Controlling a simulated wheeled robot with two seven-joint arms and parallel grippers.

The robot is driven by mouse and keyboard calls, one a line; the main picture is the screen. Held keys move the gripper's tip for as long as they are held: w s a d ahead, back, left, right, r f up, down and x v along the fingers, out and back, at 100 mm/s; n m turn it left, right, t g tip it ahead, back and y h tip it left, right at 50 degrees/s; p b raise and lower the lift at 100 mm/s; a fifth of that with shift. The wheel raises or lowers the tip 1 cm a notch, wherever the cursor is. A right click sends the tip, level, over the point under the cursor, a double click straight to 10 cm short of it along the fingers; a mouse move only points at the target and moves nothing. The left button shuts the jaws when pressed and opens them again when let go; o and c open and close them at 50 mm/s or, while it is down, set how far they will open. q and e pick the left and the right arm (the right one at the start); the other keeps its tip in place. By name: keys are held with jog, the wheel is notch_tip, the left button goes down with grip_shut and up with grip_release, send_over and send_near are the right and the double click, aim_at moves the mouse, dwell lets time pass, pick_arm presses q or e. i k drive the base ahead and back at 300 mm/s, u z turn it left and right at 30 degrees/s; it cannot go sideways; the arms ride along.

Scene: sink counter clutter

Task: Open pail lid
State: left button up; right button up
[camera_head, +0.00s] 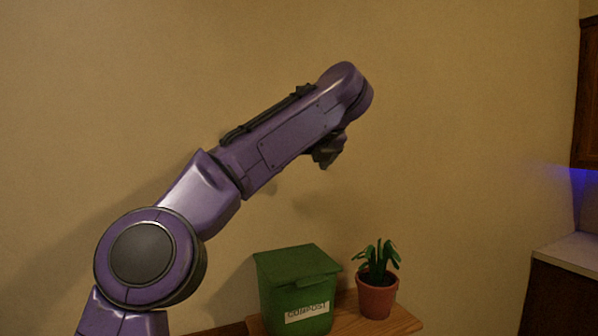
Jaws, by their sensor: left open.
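The green pail (295,301) with a "COMPOST" label stands on a wooden surface at the bottom middle. Its green lid (297,262) lies shut on top. My left arm comes in from the lower left and reaches up across the view. My left gripper (326,160) hangs at the arm's end, above and slightly right of the pail, well apart from the lid. It is dark and small, partly hidden by the wrist, and it is open with nothing seen in it. My right gripper is not in view.
A potted plant (377,295) in a terracotta pot stands close to the right of the pail on the wooden surface (398,322). A counter (570,252) is at the far right. A plain wall is behind.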

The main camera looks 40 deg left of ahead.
aim_at(305, 267)
jog(key=k, duration=1)
